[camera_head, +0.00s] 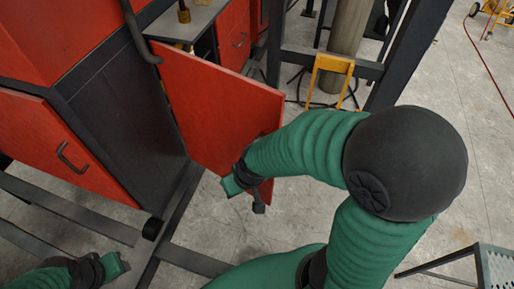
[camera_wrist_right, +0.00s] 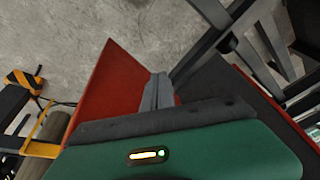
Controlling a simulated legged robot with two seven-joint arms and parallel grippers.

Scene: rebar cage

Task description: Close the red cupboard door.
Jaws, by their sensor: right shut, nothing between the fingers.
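A red cupboard door (camera_head: 215,100) stands swung open in the middle of the head view, its panel jutting out from the dark cupboard frame (camera_head: 125,105). In the right wrist view the red door (camera_wrist_right: 108,85) fills the area left of the fingers. My right gripper (camera_head: 240,183) is at the door's lower outer corner, in front of that corner. Its fingers (camera_wrist_right: 158,92) are shut and empty, close beside the red panel; I cannot tell whether they touch it. My left gripper (camera_head: 116,266) is low at the left, away from the door; its jaw state is unclear.
Another red door (camera_head: 50,145) with a dark handle is at the left. Dark metal beams (camera_head: 70,207) run near the floor below the cupboard. A yellow stand (camera_head: 332,75) and a dark post are behind. A metal stool (camera_head: 495,265) is at lower right.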

